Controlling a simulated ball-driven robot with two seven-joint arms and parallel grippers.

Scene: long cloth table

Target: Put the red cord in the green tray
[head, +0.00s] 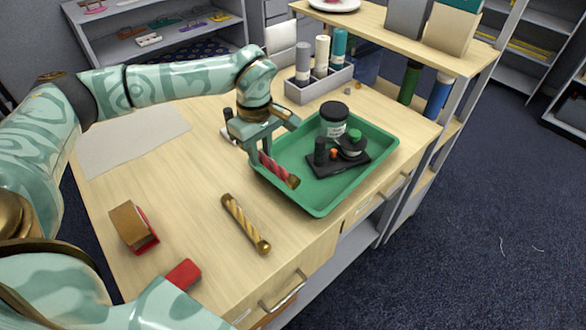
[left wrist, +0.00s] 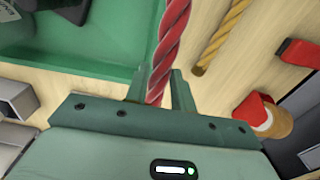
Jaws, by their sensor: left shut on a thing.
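The red cord (head: 277,170) is a twisted red length with a brown end. My left gripper (head: 262,154) is shut on it at the left edge of the green tray (head: 318,208). In the left wrist view the red cord (left wrist: 170,45) runs up from between the fingers (left wrist: 155,92), beside the tray wall (left wrist: 140,48). The head view shows the cord over the tray's near left rim; I cannot tell whether it touches. The tray holds a dark lidded jar (head: 333,121) and a black holder (head: 338,164) with small items. My right gripper is not in view.
A yellow cord (head: 246,224) lies on the table near the tray. A tape roll (head: 134,227) and a red block (head: 184,274) lie at the left front. A grey rack with bottles (head: 320,84) stands behind the tray, beside a raised shelf (head: 400,35).

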